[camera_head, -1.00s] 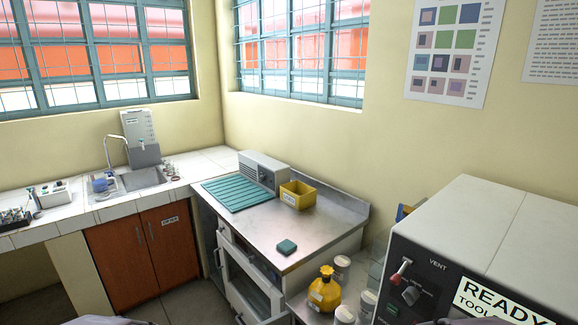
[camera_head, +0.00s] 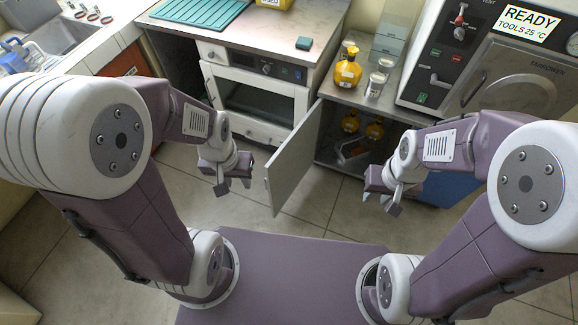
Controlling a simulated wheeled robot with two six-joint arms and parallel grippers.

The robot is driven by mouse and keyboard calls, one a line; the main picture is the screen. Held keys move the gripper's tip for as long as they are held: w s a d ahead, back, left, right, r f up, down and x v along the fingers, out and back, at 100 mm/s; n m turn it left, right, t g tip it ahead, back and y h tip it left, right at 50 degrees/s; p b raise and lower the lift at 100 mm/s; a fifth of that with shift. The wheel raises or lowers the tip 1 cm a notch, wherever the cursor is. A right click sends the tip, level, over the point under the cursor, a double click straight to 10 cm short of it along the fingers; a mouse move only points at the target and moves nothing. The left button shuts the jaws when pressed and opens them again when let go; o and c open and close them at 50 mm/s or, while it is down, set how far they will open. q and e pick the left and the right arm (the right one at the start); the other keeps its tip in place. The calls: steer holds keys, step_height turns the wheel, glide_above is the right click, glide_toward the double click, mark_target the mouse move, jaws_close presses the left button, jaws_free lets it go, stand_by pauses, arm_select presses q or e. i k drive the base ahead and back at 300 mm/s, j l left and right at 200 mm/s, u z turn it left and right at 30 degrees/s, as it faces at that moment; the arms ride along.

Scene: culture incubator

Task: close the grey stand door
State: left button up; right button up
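The grey stand door (camera_head: 296,160) stands open, swung out from the front of the low stand (camera_head: 343,93) toward me. Its opening shows several things inside, among them yellow bottles (camera_head: 350,123). My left gripper (camera_head: 235,187) is to the left of the door, apart from it, with its fingers spread and nothing between them. My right gripper (camera_head: 379,201) is to the right of the door, below the stand's opening in the picture. Its fingers look apart and empty.
A yellow bottle (camera_head: 347,72) and white-capped jars stand on top of the stand. A steel counter with an oven (camera_head: 258,103) is to the left, and the autoclave marked READY (camera_head: 520,70) is to the right. The floor (camera_head: 310,212) around the door is clear.

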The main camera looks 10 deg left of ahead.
mark_target(287, 168)
steer(key=i+j+z, duration=0.1)
steer(key=j+z, duration=0.4)
steer(key=j, duration=0.4)
steer(key=j+z, duration=0.45)
steer(key=j, duration=0.45)
steer(key=i+j+z, duration=0.4)
steer(key=j, duration=0.25)
steer(key=j+z, duration=0.15)
steer(key=j, duration=0.15)
steer(key=k, duration=0.4)
steer(key=u, duration=0.85)
steer(key=l, duration=0.1)
